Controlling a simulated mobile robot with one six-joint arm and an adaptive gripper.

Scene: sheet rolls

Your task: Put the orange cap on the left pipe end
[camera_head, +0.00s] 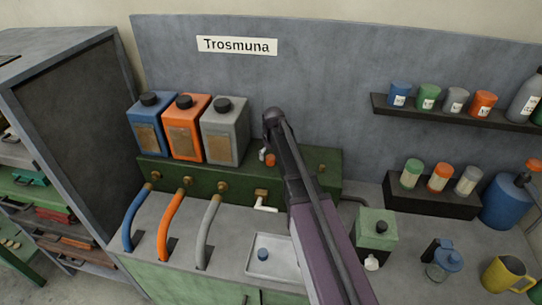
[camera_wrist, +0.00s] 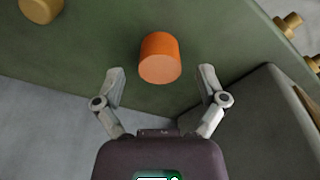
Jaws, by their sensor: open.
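The orange cap (camera_head: 270,160) is a small cylinder against the green block (camera_head: 330,182), partly behind my arm in the head view. In the wrist view, the orange cap (camera_wrist: 160,57) stands out from the green surface, its round end facing me. Whether it sits on a pipe end is hidden. A brass stub (camera_wrist: 41,9) shows at the upper left of the wrist view, and another brass part (camera_wrist: 288,26) at the upper right. My gripper (camera_wrist: 162,76) is open, its fingers on either side just short of the cap and apart from it.
Blue, orange and grey hoses (camera_head: 168,225) curve down from brass fittings at the block's left. Three canisters (camera_head: 184,130) stand behind them. A white tray (camera_head: 285,266) holds a blue cap (camera_head: 262,254). A green box (camera_head: 376,228) stands right of my arm.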

